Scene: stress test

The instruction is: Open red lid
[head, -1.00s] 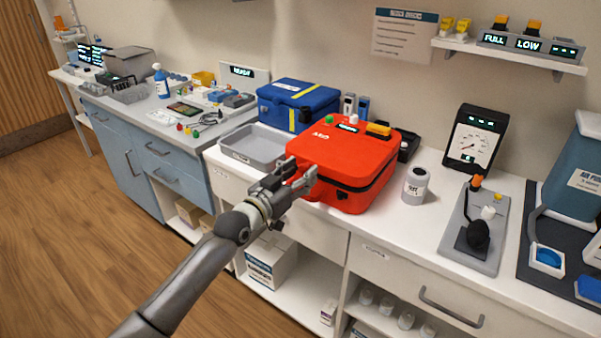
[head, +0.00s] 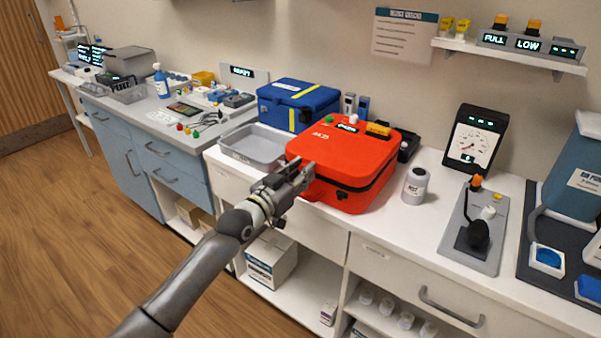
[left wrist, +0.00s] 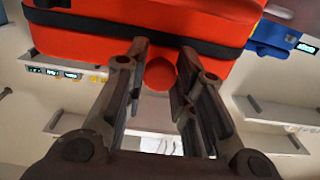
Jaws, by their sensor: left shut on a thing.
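The red case (head: 345,155), marked AED, sits on the white counter with its red lid (head: 340,143) down, above a dark seam. It also shows at the top of the left wrist view (left wrist: 110,18). My left gripper (head: 298,177) is at the case's front left side. In the left wrist view its fingers stand either side of a red rounded part (left wrist: 160,74) at the case's edge, and it is shut on that part. The fingers partly hide the part in the head view. My right gripper is not in view.
A grey tray (head: 232,147) and a blue case (head: 278,92) stand left of and behind the red case. A drawer handle (head: 450,309) sticks out below the counter.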

